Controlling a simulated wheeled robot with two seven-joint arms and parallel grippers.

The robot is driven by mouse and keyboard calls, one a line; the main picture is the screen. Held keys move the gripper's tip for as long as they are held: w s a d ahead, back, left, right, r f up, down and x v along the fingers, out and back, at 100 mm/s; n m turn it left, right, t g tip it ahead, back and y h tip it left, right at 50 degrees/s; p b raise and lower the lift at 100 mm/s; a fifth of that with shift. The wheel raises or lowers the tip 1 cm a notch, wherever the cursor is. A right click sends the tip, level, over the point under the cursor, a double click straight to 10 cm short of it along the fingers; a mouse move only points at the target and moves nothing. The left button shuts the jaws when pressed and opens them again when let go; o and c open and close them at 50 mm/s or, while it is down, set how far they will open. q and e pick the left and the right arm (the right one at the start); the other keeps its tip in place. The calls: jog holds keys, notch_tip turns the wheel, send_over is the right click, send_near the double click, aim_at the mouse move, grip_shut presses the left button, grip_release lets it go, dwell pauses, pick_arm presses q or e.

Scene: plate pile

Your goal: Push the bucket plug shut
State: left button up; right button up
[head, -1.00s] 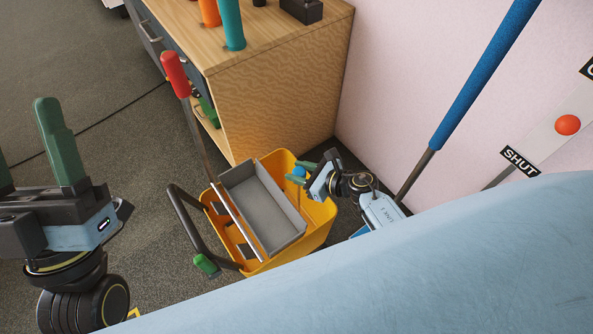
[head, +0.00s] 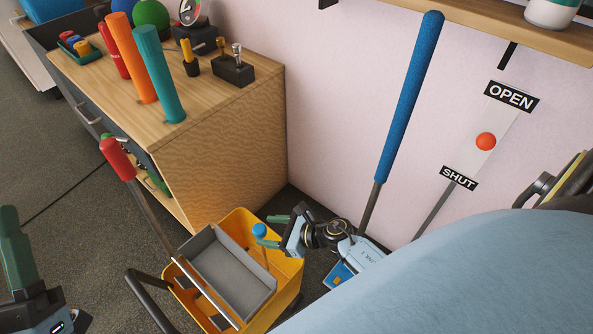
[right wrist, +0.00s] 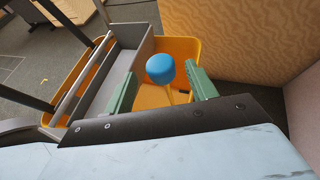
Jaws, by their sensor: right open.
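The yellow bucket (head: 292,272) stands on the floor against the wooden cabinet, with a grey wringer box (head: 228,272) in it. The plug is a blue knob (head: 259,230) on a thin stem rising inside the bucket's right part. In the right wrist view the blue knob (right wrist: 160,68) sits between the green fingers of my right gripper (right wrist: 160,92), which is open. I cannot tell whether a finger touches it. In the head view my right gripper (head: 278,230) is beside the knob. My left gripper (head: 18,255) is at the left edge, partly cut off, its jaw opening unclear.
The cabinet (head: 240,130) and the pink wall close off the back. A red-ended lever (head: 116,158) and a dark handle (head: 150,303) rise at the bucket's left. A blue-handled pole (head: 405,105) leans on the wall behind my right arm. Carpet is clear at left.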

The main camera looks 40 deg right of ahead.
pick_arm(q)
jog(key=w+f+g+y+p, duration=0.1)
jog(key=w+f+g+p, duration=0.1)
jog(key=f+g, duration=0.3)
jog(key=shift+w+f+g+y, duration=0.3)
jog(key=shift+w+f+g, duration=0.1)
jog(key=shift+w+f, duration=0.1)
pick_arm(e)
jog(key=v, duration=0.9)
pick_arm(q)
jog(key=shift+p, duration=0.3)
pick_arm(e)
jog(key=shift+s+d+r, duration=0.1)
jog(key=shift+d, duration=0.05)
